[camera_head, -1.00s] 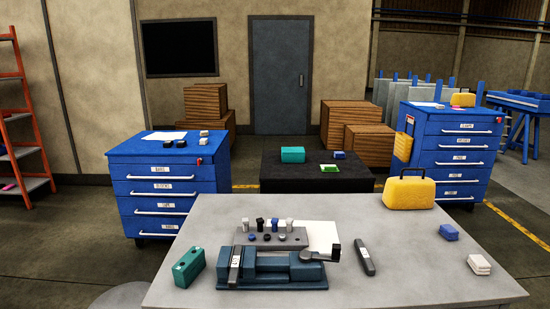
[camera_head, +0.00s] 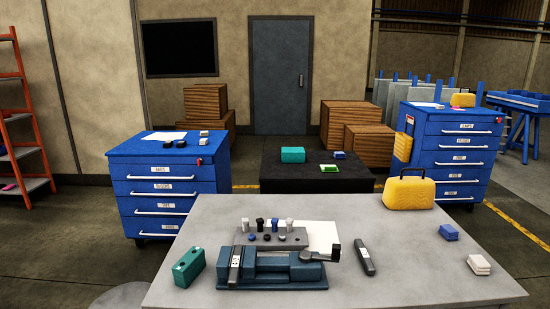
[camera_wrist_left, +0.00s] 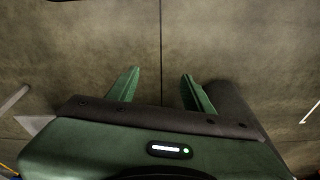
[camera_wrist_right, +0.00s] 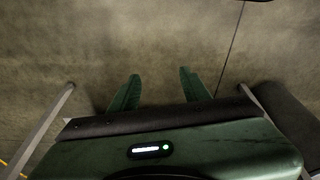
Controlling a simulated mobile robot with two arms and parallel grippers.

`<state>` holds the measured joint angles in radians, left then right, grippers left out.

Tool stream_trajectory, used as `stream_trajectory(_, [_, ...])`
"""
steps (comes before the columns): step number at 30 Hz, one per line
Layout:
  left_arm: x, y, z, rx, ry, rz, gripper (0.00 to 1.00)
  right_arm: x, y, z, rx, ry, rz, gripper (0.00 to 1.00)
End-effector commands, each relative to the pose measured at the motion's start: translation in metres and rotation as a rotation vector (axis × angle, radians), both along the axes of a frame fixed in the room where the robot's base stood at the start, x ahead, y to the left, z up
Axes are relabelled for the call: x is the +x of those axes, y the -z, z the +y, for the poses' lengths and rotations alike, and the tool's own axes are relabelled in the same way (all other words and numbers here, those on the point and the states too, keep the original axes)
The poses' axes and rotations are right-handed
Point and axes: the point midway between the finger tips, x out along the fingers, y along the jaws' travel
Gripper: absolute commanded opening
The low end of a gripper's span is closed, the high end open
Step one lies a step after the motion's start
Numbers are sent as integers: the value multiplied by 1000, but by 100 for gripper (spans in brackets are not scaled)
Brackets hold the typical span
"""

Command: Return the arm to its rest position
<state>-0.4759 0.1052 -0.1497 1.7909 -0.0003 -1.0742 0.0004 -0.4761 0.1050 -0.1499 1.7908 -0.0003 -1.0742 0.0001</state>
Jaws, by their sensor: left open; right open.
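My left gripper (camera_wrist_left: 160,90) shows in the left wrist view with its two green fingers apart and nothing between them; bare floor lies beyond it. My right gripper (camera_wrist_right: 157,90) shows in the right wrist view, also with its fingers spread and empty above bare floor. Neither arm shows in the head view. In the head view a blue-grey vise (camera_head: 275,268) sits on the grey table (camera_head: 410,270), with a dark bar standing near its left end. A teal block with holes (camera_head: 189,267) lies left of the vise.
A grey holder (camera_head: 262,238) with several pegs stands behind the vise. A dark bar (camera_head: 364,256), a yellow case (camera_head: 409,191), a blue block (camera_head: 448,232) and pale blocks (camera_head: 479,264) are on the table. Blue drawer cabinets (camera_head: 168,185) (camera_head: 450,150) and a black low table (camera_head: 315,177) stand beyond.

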Motion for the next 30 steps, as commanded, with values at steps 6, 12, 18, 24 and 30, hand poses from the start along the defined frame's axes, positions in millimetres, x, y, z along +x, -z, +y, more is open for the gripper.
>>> stream_trajectory(6, [-54,118,7,8,12,65,51,-54,118,-8,-8,-11,65,47])
stream_trajectory(12, [-125,191,19,14,21,111,51,-125,191,-20,-14,-21,110,47])
stream_trajectory(18, [-177,220,30,19,29,134,51,-177,220,-30,-19,-29,134,47])
stream_trajectory(24, [-190,225,33,19,31,138,51,-190,225,-33,-20,-31,138,47])
stream_trajectory(30, [-190,225,33,19,31,138,51,-190,225,-33,-20,-31,138,47])
